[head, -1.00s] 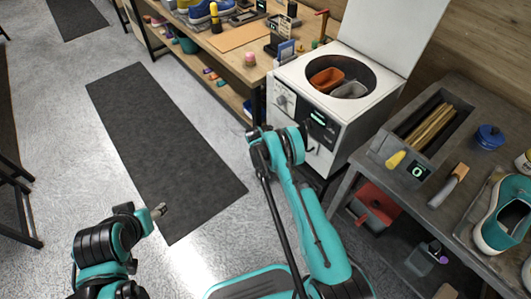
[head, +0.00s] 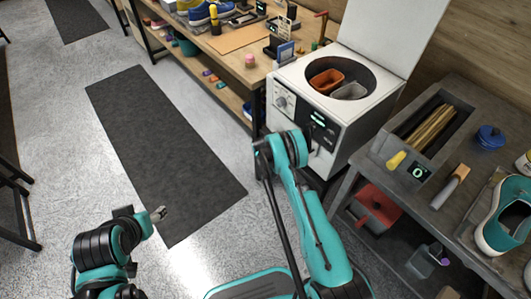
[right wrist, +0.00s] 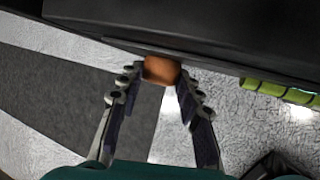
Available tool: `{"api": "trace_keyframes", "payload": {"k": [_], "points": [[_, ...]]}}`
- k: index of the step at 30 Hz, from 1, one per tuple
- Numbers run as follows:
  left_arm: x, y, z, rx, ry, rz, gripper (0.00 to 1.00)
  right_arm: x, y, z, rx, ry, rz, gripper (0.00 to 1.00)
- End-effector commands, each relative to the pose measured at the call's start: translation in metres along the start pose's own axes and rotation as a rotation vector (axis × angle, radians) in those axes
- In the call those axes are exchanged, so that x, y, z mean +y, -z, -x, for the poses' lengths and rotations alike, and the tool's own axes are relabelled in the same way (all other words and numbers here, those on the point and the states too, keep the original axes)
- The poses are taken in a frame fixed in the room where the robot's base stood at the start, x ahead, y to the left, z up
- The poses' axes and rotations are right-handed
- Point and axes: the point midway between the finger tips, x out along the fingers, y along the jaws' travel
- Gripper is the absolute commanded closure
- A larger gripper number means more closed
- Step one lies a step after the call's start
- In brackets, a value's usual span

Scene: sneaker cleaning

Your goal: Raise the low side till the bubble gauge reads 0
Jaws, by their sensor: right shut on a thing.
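A white top-opening machine (head: 345,110) stands between the wooden bench and the grey table, with a small lit green display (head: 318,119) on its front. I cannot read that display, and I cannot make out a bubble gauge. In the right wrist view my right gripper (right wrist: 161,73) is shut on an orange-brown block (right wrist: 160,70) at the lower edge of a dark body (right wrist: 200,40). In the head view this gripper is hidden behind my arm, near the machine's front. My left gripper (head: 158,214) is over the floor at lower left, away from the machine; its opening is unclear.
The machine holds an orange bin (head: 327,80) and a grey bin (head: 349,91). A dark mat (head: 165,150) lies on open floor.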

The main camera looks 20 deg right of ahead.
Motion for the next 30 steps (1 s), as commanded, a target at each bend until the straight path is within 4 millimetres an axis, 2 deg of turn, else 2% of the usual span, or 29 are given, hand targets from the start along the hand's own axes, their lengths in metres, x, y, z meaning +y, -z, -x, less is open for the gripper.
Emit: {"api": "trace_keyframes", "payload": {"k": [6, 17, 18, 20, 30], "points": [[0.0, -0.0001, -0.0002, 0.0, 0.0, 0.0, 0.44, -0.0036, 0.0007, -0.0007, -0.006, -0.172, -0.07, 0.94], [0.0, -0.0001, -0.0002, 0.0, 0.0, 0.0, 0.44, -0.0032, 0.0007, 0.0, -0.007, -0.205, -0.083, 0.94], [0.0, -0.0001, -0.0002, 0.0, 0.0, 0.0, 0.44, -0.0032, 0.0007, -0.0001, -0.007, -0.205, -0.083, 0.6], [0.0, -0.0001, -0.0002, 0.0, 0.0, 0.0, 0.44, -0.0032, 0.0007, 0.0, -0.007, -0.205, -0.083, 0.44], [0.0, -0.0001, -0.0001, 0.0, 0.0, 0.0, 0.44, -0.0036, 0.0004, 0.0024, -0.007, -0.204, -0.083, 0.44]]}}
